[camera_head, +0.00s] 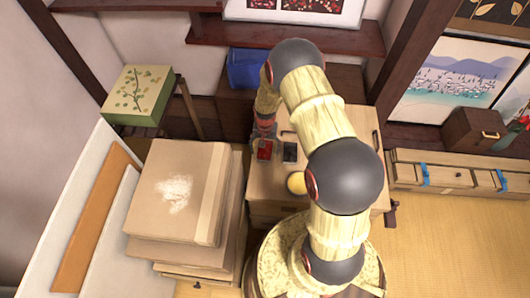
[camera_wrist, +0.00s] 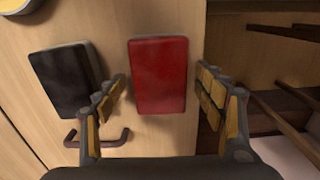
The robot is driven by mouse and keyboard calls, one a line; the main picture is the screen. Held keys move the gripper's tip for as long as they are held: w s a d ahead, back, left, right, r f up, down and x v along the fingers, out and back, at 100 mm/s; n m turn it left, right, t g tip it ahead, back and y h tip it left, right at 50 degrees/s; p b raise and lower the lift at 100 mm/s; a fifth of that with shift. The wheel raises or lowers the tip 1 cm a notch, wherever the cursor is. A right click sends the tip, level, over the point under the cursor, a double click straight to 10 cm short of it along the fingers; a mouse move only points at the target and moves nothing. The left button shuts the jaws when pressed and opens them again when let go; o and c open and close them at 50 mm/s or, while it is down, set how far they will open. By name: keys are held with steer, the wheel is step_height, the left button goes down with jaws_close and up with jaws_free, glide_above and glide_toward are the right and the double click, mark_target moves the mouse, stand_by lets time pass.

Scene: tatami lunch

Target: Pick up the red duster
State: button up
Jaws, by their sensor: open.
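The red duster (camera_wrist: 158,75) is a red block on the light wooden cabinet top (camera_wrist: 105,20). In the wrist view it lies between the two spread fingers of my gripper (camera_wrist: 160,100), with a gap on each side. My gripper is open and empty. In the head view the red duster (camera_head: 264,150) shows small near the cabinet's left side, just below my gripper (camera_head: 263,133), whose fingers are too small to make out there.
A black duster-like block (camera_wrist: 66,80) lies just left of the red one, close to the left finger. A yellow round object (camera_head: 296,183) sits nearby. Stacked cardboard boxes (camera_head: 165,190) stand to the left. A blue box (camera_head: 247,68) is behind.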

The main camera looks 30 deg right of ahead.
steer(key=shift+r, duration=0.1)
steer(key=shift+c, duration=0.4)
steer(key=c, duration=1.1)
steer(key=shift+c, duration=0.5)
steer(key=shift+r, duration=0.1)
steer(key=shift+r+p, duration=0.45)
steer(key=shift+r, duration=0.1)
step_height(320, 180, up, 3)
steer(key=shift+f+p, duration=0.2)
steer(key=shift+p, duration=0.5)
steer(key=s+d+r+p, duration=0.2)
steer(key=s+r, duration=0.2)
steer(key=s, duration=0.2)
steer(key=s+d+r+p, duration=0.2)
steer(key=s+r+p, duration=0.1)
steer(key=s+r, duration=0.2)
steer(key=shift+s, duration=1.2)
